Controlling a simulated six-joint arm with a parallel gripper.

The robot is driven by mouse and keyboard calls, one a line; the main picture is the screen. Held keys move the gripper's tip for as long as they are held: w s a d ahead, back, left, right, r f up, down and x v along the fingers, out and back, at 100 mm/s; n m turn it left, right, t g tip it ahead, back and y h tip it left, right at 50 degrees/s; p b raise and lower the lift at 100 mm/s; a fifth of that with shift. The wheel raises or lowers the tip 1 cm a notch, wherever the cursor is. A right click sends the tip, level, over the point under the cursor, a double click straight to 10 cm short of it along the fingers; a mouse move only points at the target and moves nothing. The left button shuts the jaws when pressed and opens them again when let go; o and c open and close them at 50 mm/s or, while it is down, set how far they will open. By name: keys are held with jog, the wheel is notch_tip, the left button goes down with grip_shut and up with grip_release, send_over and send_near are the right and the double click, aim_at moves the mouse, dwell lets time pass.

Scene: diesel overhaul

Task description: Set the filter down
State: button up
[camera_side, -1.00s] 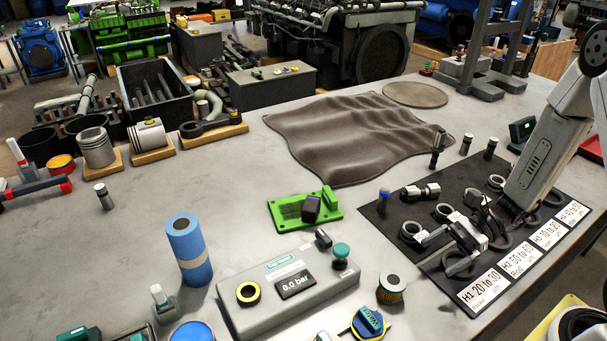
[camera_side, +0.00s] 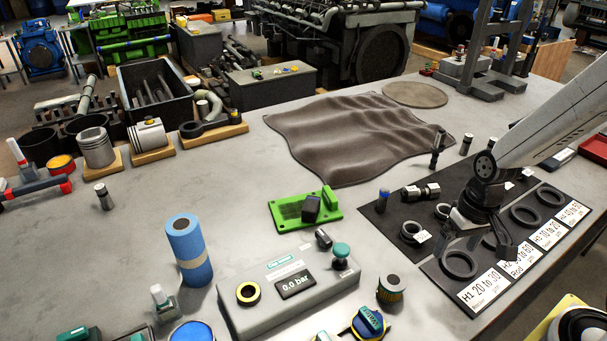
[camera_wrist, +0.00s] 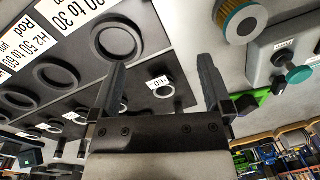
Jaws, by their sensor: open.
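The filter (camera_side: 391,291), a short cylinder with yellowish pleated sides and a grey end cap with a dark centre, stands upright on the grey bench, right of the cap tester. It also shows at the top of the wrist view (camera_wrist: 238,20). My gripper (camera_side: 478,240) is over the black mat, to the right of the filter and apart from it. In the wrist view my gripper (camera_wrist: 162,66) has its two dark fingers wide apart with nothing held. A tagged ring on the mat shows beyond the gap between them.
The black mat (camera_side: 381,221) carries several dark rings (camera_side: 460,265), tagged rings and white labels. The grey cap tester (camera_side: 290,302) reads 0.0 bar. A blue roll (camera_side: 189,250) stands upright left of it. A green plate (camera_side: 290,212) and a brown cloth (camera_side: 350,130) lie behind.

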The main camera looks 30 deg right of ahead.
jog(key=w+r+n+t, duration=0.1)
jog(key=w+a+r+n+t+h, duration=0.1)
jog(key=n, duration=0.1)
jog(key=shift+w+r, duration=0.1)
jog(key=shift+r, duration=0.3)
dwell(1.0)
